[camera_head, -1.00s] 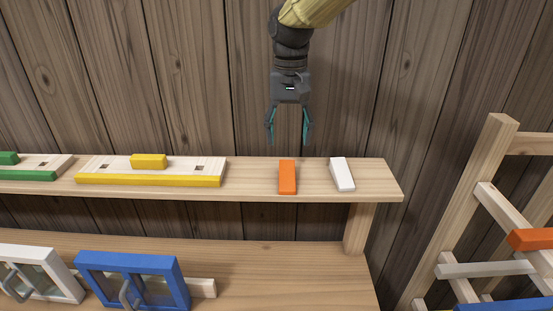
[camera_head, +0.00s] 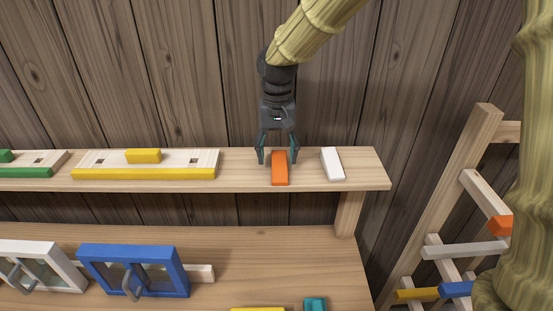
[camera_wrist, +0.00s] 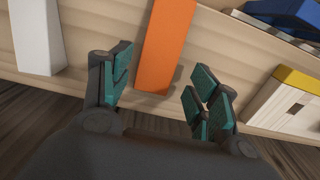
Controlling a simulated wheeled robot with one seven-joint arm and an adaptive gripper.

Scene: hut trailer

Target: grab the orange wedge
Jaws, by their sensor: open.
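The orange wedge (camera_head: 280,170) lies on the upper wooden shelf (camera_head: 235,176), left of the white wedge (camera_head: 332,164). My gripper (camera_head: 277,160) is open and points down at the orange wedge's far end. Its fingers are on either side of that end in the head view. In the wrist view the orange wedge (camera_wrist: 162,45) shows between and beyond the two open fingers (camera_wrist: 160,95). I see no finger touching it. The white wedge (camera_wrist: 38,38) is to the left in the wrist view.
A wooden board with yellow pieces (camera_head: 145,172) is on the shelf to the left. Below, a lower shelf (camera_head: 245,250) holds a blue-framed window piece (camera_head: 135,250) and a white-framed one (camera_head: 40,245). The plank wall (camera_head: 180,70) stands close behind my gripper. A wooden rack (camera_head: 440,210) is at the right.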

